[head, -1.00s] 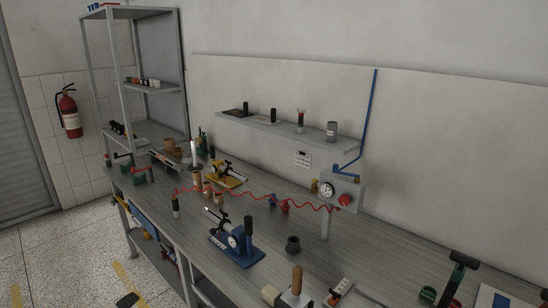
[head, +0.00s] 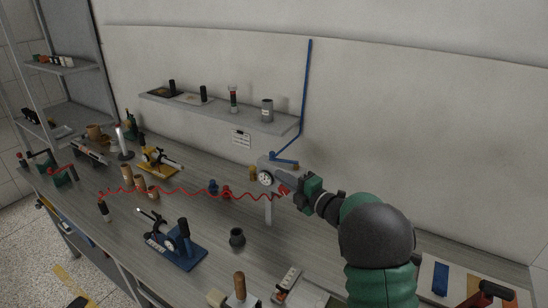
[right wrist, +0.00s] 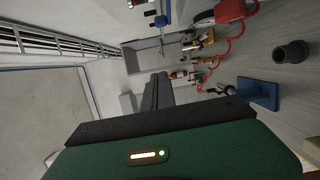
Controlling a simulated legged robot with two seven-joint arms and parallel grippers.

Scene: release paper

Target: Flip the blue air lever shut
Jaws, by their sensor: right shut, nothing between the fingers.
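The blue air lever (head: 284,158) sits at the top of the grey air unit (head: 266,167), near the lower end of the blue wall pipe (head: 305,85). The unit carries a round gauge (head: 265,179) and a red knob, which is partly hidden by my right gripper (head: 288,187). That gripper is shut and empty, in front of the unit's right side and a little below the lever in the picture. I cannot tell whether it touches the unit. Its dark fingers also show together in the right wrist view (right wrist: 156,92). My left gripper is not in view.
A red coiled hose (head: 180,192) runs left from the unit across the bench. A blue-based press (head: 175,249) and a dark cup (head: 237,236) stand in front. The wall shelf (head: 220,112) is behind. Bare bench shows between the press and the unit.

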